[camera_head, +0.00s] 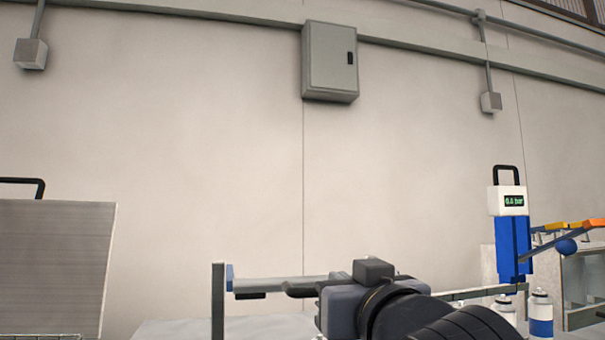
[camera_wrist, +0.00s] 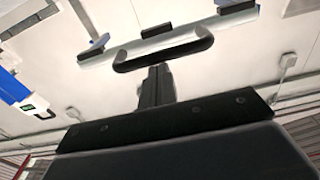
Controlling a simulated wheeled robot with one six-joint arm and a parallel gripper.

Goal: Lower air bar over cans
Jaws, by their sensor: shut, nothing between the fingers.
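The air bar (camera_head: 275,283) is a pale horizontal bar in the head view, meeting an upright post (camera_head: 217,300) at its left end. In the wrist view the bar (camera_wrist: 185,42) runs across the top, with a black handle (camera_wrist: 165,52) and dark blocks along it. My gripper (camera_wrist: 157,70) is shut and empty, its fingertips close to the handle's middle. I cannot tell whether they touch. In the head view my wrist hides the bar's middle. White and blue cans (camera_head: 540,313) stand at the lower right, partly cut off; another can (camera_head: 505,306) is beside them.
A blue and white unit with a green display (camera_head: 510,215) stands at right, also at left in the wrist view (camera_wrist: 18,95). A grey slanted panel (camera_head: 52,265) is at left.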

